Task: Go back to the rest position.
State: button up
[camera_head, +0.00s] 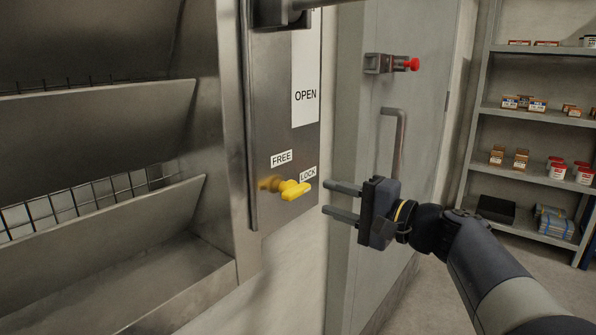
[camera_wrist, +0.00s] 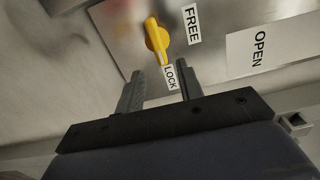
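My gripper (camera_head: 342,199) is in front of the metal panel, to the right of a yellow knob (camera_head: 286,187). Its two fingers are spread apart with nothing between them, and a gap shows between the fingertips and the knob. In the wrist view my gripper (camera_wrist: 160,82) also shows both fingers apart and empty. There the yellow knob (camera_wrist: 157,40) lies beyond the fingertips, its handle pointing toward the LOCK label (camera_wrist: 171,78). The FREE label (camera_wrist: 192,25) is beside it.
A louvred metal housing (camera_head: 100,225) fills the left. A grey door (camera_head: 420,60) with a bar handle (camera_head: 400,140) and a red-knobbed latch (camera_head: 392,64) stands behind my gripper. Shelves (camera_head: 540,115) with boxes and tubs stand at the right. Some floor is clear before them.

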aim_at(306, 188)
jog(key=x, duration=0.8)
jog(key=shift+a+b, duration=0.1)
jog(key=shift+b, duration=0.25)
jog(key=shift+s+d+r+n, duration=0.1)
jog(key=shift+d+r+n, duration=0.1)
jog(key=shift+n, duration=0.8)
jog(key=shift+r+n+b, duration=0.2)
jog(key=shift+n+b, duration=0.15)
jog(key=shift+n, duration=1.15)
jog(key=shift+f, duration=0.1)
